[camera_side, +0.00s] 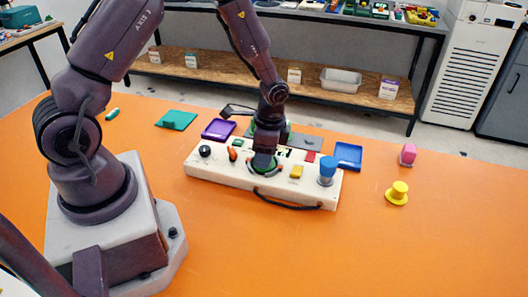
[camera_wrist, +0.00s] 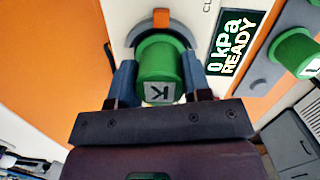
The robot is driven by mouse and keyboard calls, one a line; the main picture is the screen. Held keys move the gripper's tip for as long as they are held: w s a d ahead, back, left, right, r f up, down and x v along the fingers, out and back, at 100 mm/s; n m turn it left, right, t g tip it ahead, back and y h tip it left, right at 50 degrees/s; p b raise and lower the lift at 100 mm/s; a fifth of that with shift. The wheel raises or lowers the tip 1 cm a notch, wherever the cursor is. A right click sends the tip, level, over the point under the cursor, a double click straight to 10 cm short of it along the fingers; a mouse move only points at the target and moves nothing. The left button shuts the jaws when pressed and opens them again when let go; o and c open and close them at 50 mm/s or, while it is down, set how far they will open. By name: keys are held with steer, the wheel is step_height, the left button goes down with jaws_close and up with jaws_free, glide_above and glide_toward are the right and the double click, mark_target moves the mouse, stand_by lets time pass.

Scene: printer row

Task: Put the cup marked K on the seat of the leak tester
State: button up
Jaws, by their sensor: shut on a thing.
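The leak tester is a long cream box (camera_side: 225,167) on the orange table. My gripper (camera_side: 264,162) points down over the middle of it. In the wrist view my gripper (camera_wrist: 158,82) is shut on the green cup marked K (camera_wrist: 160,62), with a blue-grey finger on each side. The cup is at the tester's round grey seat (camera_wrist: 140,40), with an orange clamp piece (camera_wrist: 161,18) just beyond. The cup covers most of the seat, so I cannot tell whether it rests on it. The display (camera_wrist: 228,48) reads 0 kPa READY.
Another green cup marked L (camera_wrist: 296,50) stands right of the display. Purple (camera_side: 218,128) and blue (camera_side: 348,155) trays lie behind.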

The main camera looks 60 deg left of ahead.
steer(key=shift+f, duration=0.15)
steer(key=o, duration=0.9)
steer(key=s+d+r+n+t, duration=0.1)
steer(key=s+d+r, duration=0.1)
steer(key=r, duration=0.9)
steer(key=s+d+r+n+t, duration=0.1)
steer(key=s+r+n+t, duration=0.1)
steer(key=r, duration=1)
steer(key=s+d+r+n+t, duration=0.3)
steer(key=s+r, duration=0.3)
steer(key=s, duration=0.4)
steer(key=shift+s+d+n+t+h, duration=0.35)
steer(key=shift+n+t+h, duration=0.05)
